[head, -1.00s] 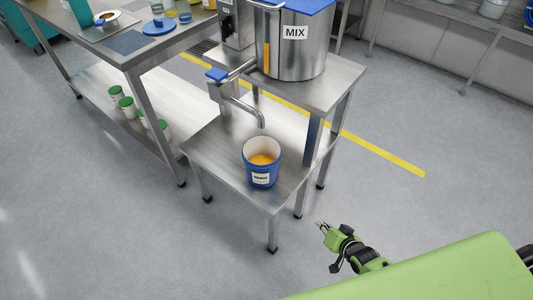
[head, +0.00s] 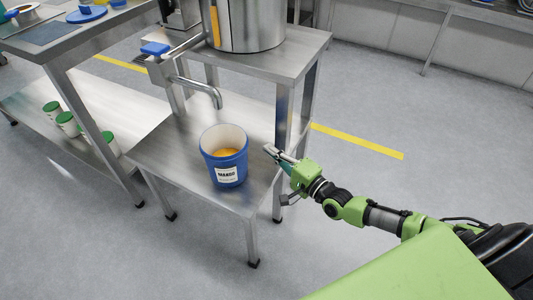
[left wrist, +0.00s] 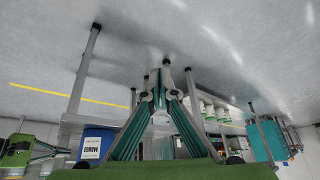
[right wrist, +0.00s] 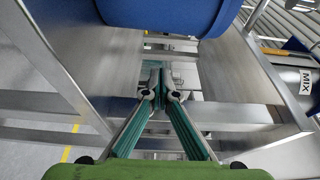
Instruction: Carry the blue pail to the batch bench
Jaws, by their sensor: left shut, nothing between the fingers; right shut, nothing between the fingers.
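The blue pail (head: 224,168) stands upright on the low steel stand (head: 160,158), under the bent spout. It has a white label reading MANGO and orange contents. It also shows in the left wrist view (left wrist: 93,145) and close up at the top of the right wrist view (right wrist: 170,15). My right gripper (head: 268,150) is shut and empty, a little right of the pail at the stand's right edge, apart from it. It also shows in the right wrist view (right wrist: 160,88). My left gripper (left wrist: 160,75) shows only in its wrist view, shut and empty.
A steel tank (head: 245,22) stands on the higher shelf behind the pail, with the spout (head: 205,90) reaching over the low stand. A steel bench (head: 85,38) with a blue lid is at left; green-lidded jars (head: 67,120) sit on its lower shelf. The near floor is clear.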

